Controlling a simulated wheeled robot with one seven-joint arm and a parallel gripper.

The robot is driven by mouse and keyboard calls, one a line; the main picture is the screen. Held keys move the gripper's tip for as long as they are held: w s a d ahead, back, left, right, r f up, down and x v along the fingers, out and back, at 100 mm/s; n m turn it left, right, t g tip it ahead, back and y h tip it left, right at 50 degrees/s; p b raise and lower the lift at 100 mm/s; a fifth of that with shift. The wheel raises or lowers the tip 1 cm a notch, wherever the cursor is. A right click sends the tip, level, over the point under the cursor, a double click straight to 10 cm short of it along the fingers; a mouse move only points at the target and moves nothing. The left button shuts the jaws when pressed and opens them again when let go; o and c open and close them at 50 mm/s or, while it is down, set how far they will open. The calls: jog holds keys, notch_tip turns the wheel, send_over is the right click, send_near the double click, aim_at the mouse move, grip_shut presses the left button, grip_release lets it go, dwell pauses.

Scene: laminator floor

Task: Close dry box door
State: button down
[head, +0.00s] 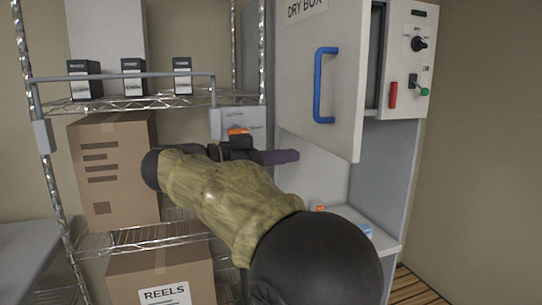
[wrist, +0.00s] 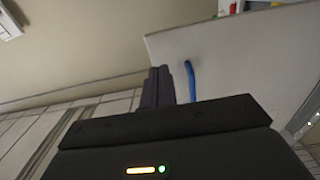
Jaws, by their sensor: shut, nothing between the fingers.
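The white dry box door (head: 345,95) stands ajar at upper right in the head view, with a dark gap between its right edge and the control panel. Its blue vertical handle (head: 318,85) is on the outer face. My gripper (head: 292,156) is shut and empty, its dark fingers pointing right, below the handle in the picture. In the wrist view the door (wrist: 240,60) spans the upper right, and the handle (wrist: 191,82) shows just right of my closed fingers (wrist: 160,82). I cannot tell whether they touch the door.
A control panel (head: 408,60) with a knob and red and green parts is right of the door. A wire shelf (head: 160,101) with dark boxes and cardboard cartons (head: 113,165) stands left. Small items (head: 366,229) lie on the ledge below the door.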

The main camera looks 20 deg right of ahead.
aim_at(344, 150)
jog(key=d+p, duration=0.1)
jog(key=d, duration=0.3)
jog(key=d+p, duration=0.1)
jog(key=d, duration=0.4)
jog(key=shift+w+r, duration=0.15)
jog(key=shift+d, duration=0.6)
jog(key=shift+w+d, duration=0.1)
